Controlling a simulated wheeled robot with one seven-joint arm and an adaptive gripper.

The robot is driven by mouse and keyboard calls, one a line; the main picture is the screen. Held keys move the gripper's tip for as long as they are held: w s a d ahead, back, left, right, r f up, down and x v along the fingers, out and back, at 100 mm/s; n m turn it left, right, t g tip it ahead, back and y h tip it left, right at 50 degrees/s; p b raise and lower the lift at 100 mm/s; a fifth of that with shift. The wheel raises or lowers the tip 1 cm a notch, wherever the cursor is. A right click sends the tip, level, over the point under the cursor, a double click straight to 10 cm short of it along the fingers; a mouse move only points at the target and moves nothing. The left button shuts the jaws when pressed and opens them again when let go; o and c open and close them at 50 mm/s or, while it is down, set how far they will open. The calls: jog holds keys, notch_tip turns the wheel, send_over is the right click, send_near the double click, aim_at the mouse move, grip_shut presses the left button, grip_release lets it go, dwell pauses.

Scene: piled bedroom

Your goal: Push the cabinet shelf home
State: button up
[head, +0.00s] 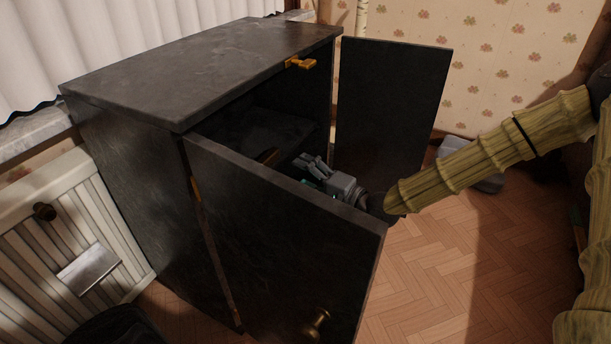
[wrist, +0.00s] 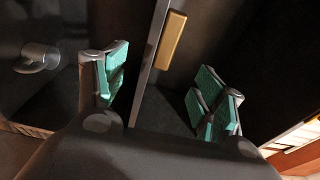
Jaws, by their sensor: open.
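The dark grey cabinet (head: 215,60) stands with both front doors open. A dark shelf (head: 275,128) shows dimly inside, partly hidden by the near door; I cannot tell how far it sticks out. My gripper (head: 312,170) is at the cabinet's front opening, between the two doors, with its fingers toward the inside. In the wrist view my gripper (wrist: 160,88) is open, its teal-padded fingers wide apart and nothing held. A panel edge with a brass-coloured piece (wrist: 172,40) lies beyond and between the fingers. I cannot tell whether the gripper touches anything.
The near door (head: 285,235) with a brass knob (head: 316,322) stands between the camera and the opening. The far door (head: 392,105) stands open behind my gripper. A white radiator (head: 70,235) is left of the cabinet. Parquet floor at right is partly clear; a grey object (head: 485,180) lies there.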

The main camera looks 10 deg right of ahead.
aim_at(274, 161)
jog(key=b+x, duration=0.4)
jog(key=x, duration=0.5)
jog(key=shift+f, duration=0.2)
jog(key=shift+b+x, duration=0.4)
jog(key=shift+x, duration=0.5)
jog(key=shift+r, duration=0.15)
jog(key=shift+c, duration=0.2)
grip_shut()
grip_release()
jog(key=shift+s, duration=0.1)
jog(key=shift+d, duration=0.15)
jog(key=v, duration=1.2)
